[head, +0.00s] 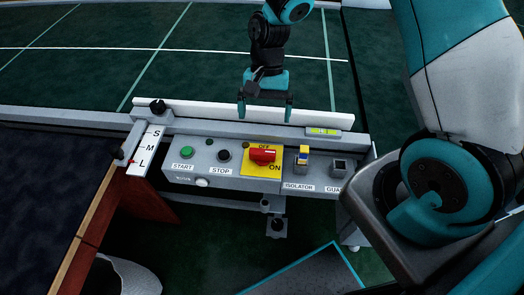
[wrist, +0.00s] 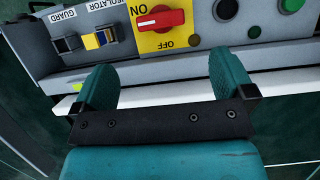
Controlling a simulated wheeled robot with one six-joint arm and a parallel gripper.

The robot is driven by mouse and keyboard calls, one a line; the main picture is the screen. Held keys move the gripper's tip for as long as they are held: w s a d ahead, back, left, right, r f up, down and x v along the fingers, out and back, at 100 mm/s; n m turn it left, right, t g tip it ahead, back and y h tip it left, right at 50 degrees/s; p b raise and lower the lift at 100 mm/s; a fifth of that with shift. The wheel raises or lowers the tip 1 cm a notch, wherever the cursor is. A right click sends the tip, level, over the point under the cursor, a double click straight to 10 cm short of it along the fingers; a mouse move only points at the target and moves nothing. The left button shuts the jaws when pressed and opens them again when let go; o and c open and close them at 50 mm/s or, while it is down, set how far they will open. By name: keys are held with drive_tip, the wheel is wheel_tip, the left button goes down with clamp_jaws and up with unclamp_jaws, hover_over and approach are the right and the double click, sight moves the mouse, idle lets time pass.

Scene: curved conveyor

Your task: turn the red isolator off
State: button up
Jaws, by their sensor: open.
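The red isolator (head: 262,155) is a red rotary knob on a yellow plate (head: 250,167) marked OFF at the top and ON at the right. Its handle lies crosswise. In the wrist view the knob (wrist: 161,19) has a white mark at its left end, on the ON side. My gripper (head: 265,112) is open and empty, above and behind the panel in the head view. In the wrist view its two teal fingers (wrist: 163,75) are spread apart, with the knob beyond them and not touched.
The grey panel also carries a green START button (head: 186,152), a black STOP button (head: 224,155), a yellow-and-blue connector (head: 303,156) above the ISOLATOR label and a GUARD socket (head: 339,165). A white rail (head: 200,111) runs behind it. A dark conveyor belt (head: 45,180) lies left.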

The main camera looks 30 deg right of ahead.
sight(262, 150)
drive_tip(key=x, duration=1.1)
drive_tip(key=shift+f, duration=0.2)
drive_tip(key=c, duration=0.9)
